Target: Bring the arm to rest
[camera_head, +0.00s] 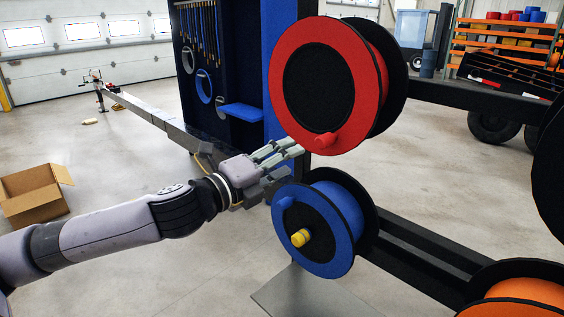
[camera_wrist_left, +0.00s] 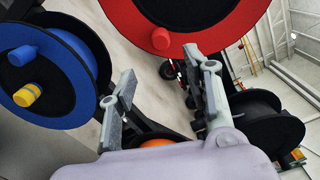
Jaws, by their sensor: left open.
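My left arm comes in from the left in the head view. My left gripper (camera_head: 283,163) is open and empty, with its fingers pointing right. It is near the gap between the red reel (camera_head: 371,88) above and the blue reel (camera_head: 288,252) below. In the left wrist view the open fingers (camera_wrist_left: 165,92) show with nothing between them. There the red reel (camera_wrist_left: 217,38) is at the top and the blue reel (camera_wrist_left: 62,88) at the left. I cannot tell whether the fingers touch a reel. My right gripper is not in view.
A dark frame (camera_head: 428,252) carries the reels, with an orange reel (camera_head: 525,291) at the lower right. A blue cabinet (camera_head: 232,75) with hanging tools stands behind the gripper. An open cardboard box (camera_head: 32,194) lies on the floor at left. Floor between box and cabinet is mostly clear.

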